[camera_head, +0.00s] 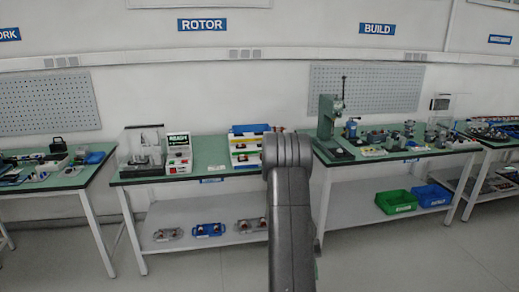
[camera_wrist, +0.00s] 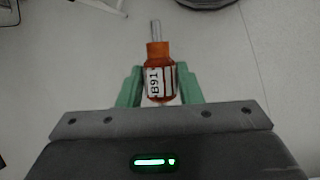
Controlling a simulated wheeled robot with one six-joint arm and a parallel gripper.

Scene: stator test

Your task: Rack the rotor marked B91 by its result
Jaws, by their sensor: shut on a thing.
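In the wrist view the rotor marked B91 (camera_wrist: 158,80) has an orange upper part, a white label with black print and a metal shaft pointing up the picture. My gripper (camera_wrist: 159,88) is shut on it, one green finger on each side. The floor lies below it. In the head view my arm stands in front of the middle and hides my gripper and the rotor.
The lower shelf (camera_head: 190,244) of the ROTOR bench holds several small trays with parts. The BUILD bench (camera_head: 400,154) stands to the right with a green press (camera_head: 329,118) and green (camera_head: 396,201) and blue (camera_head: 432,195) bins below. Open floor (camera_head: 400,258) lies in front.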

